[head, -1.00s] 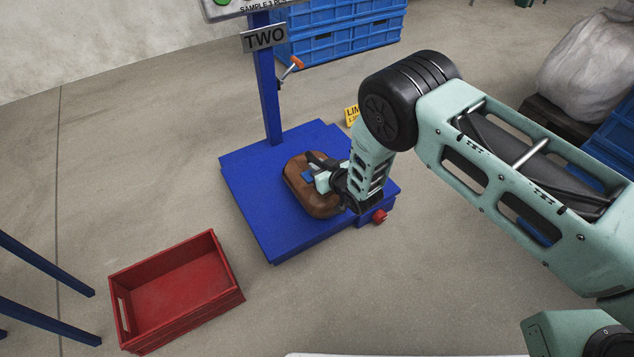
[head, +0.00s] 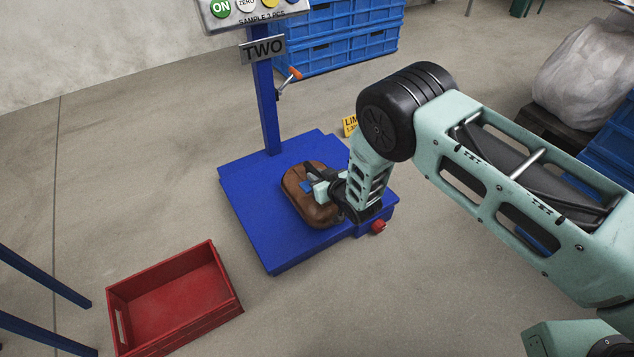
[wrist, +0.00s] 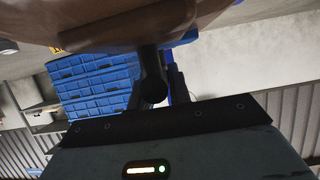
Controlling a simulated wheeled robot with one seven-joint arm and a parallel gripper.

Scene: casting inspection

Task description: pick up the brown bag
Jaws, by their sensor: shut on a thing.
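The brown bag (head: 304,205) is a rounded brown leather-like case at the blue scale platform (head: 245,205). My gripper (head: 318,190) is shut on the bag at its upper right side, and my wrist hides part of the bag's right end. In the wrist view the bag (wrist: 110,22) fills the top of the picture close to the camera, slightly blurred. I cannot tell whether the bag still touches the platform.
A red crate (head: 235,305) stands empty on the floor at lower left. The scale's blue post (head: 266,115) rises behind the bag, with a TWO sign (head: 263,48). A red knob (head: 378,227) is at the platform's right corner. Blue crates (head: 345,38) stand behind.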

